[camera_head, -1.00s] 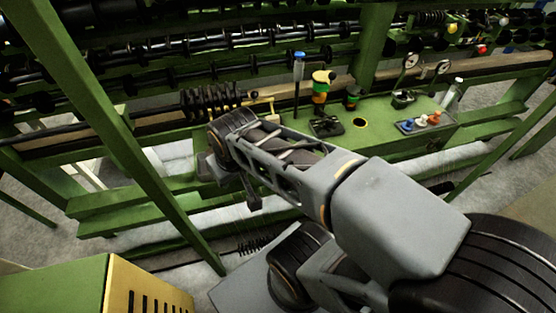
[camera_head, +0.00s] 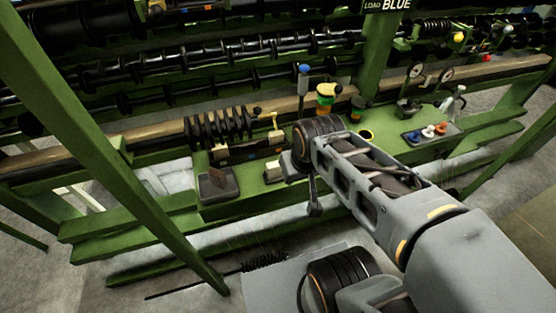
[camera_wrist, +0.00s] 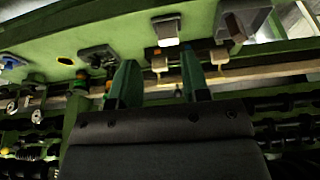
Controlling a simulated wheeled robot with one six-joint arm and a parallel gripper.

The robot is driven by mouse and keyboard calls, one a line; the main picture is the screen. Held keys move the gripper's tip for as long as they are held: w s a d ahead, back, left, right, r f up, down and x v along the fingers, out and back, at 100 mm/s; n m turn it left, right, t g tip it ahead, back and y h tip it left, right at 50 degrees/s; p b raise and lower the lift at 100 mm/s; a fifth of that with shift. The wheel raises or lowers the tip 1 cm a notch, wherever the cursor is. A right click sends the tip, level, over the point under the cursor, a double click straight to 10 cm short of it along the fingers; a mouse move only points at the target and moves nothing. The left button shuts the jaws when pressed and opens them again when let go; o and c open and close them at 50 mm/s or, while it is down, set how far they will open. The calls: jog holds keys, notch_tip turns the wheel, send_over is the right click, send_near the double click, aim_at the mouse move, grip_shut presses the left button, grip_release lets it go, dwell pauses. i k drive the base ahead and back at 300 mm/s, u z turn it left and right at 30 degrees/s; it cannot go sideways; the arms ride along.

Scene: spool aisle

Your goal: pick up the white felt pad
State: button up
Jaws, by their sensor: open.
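A small white block that looks like the white felt pad (camera_head: 273,171) sits on the green bench ledge, just left of my arm's end in the head view. In the wrist view the white pad (camera_wrist: 167,29) shows near the top, at a grey square holder. My gripper (camera_wrist: 157,58) is open and empty, its two dark green fingers apart in the wrist view. The pad lies beyond the fingertips in that picture, apart from them. In the head view the gripper is mostly hidden by my arm.
A grey holder with a brown piece (camera_head: 217,183) stands left of the pad. A black coil (camera_head: 218,129) lies behind. A blue-topped post (camera_head: 303,85), a yellow-and-green stack (camera_head: 325,98) and a tray of coloured pieces (camera_head: 431,133) are nearby. A slanted green beam (camera_head: 110,165) crosses the left.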

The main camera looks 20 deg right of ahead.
aim_at(273, 170)
jog(key=i, duration=0.3)
jog(key=u, duration=0.4)
jog(key=k, duration=0.9)
jog(key=u, duration=1.05)
jog(key=i, duration=0.25)
jog(key=z, duration=0.55)
